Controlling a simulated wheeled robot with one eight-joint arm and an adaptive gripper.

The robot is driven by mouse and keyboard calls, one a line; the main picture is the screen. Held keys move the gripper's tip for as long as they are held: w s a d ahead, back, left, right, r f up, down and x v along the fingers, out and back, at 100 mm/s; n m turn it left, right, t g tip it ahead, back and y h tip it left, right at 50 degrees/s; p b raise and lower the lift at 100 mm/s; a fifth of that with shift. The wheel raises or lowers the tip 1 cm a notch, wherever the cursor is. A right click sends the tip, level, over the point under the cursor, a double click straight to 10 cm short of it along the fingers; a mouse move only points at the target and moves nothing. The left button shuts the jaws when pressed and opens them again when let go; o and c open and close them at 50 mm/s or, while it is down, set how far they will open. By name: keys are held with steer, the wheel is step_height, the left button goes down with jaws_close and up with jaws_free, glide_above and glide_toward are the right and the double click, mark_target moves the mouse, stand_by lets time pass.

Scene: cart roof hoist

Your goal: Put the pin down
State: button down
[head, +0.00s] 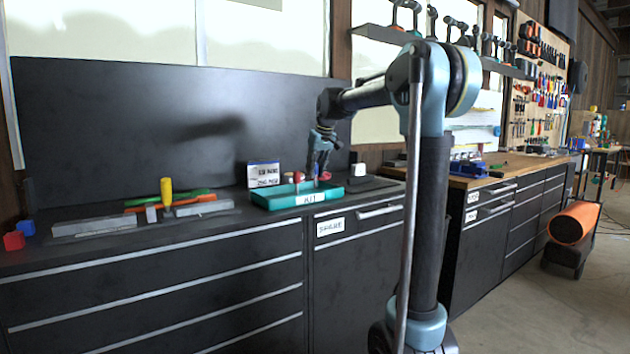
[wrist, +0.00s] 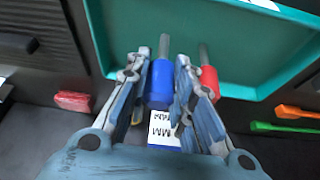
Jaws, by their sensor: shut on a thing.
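My gripper (wrist: 163,60) is shut on a pin with a blue handle (wrist: 162,82) and a grey shaft. The blue handle sits between the two fingers, and the shaft points toward the floor of the teal kit tray (wrist: 92,28). I cannot tell whether its tip touches the tray. In the head view my gripper (head: 317,177) is low over the right part of the tray (head: 285,202). A second pin, with a red handle (wrist: 209,82), stands in the tray beside the right finger in the wrist view; its red top also shows in the head view (head: 297,177).
A white label card (head: 263,174) stands behind the tray. A red piece (wrist: 72,101) lies just outside the tray. Left of the tray are a yellow cylinder (head: 166,190), orange and green bars and grey blocks. A dark base with a white block (head: 358,170) stands to the right.

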mark_target(317, 170)
steer(key=shift+f, duration=1.5)
steer(key=c, duration=1.4)
jaws_free()
steer(key=v, duration=1.2)
steer(key=s+d+f+m, duration=0.2)
steer(key=s+d+f, duration=0.3)
steer(key=s+f, duration=0.8)
steer(key=s+d+f+m+g+h, duration=0.1)
steer(key=s+d+f, duration=0.4)
steer(key=s+f, duration=0.8)
steer(key=s+d+f+m+h, duration=0.1)
steer(key=s+d+f, duration=0.5)
steer(key=s+f, duration=0.7)
steer(key=shift+s+f+m+g, duration=0.25)
steer(key=shift+s+m, duration=0.2)
steer(key=shift+m, duration=0.45)
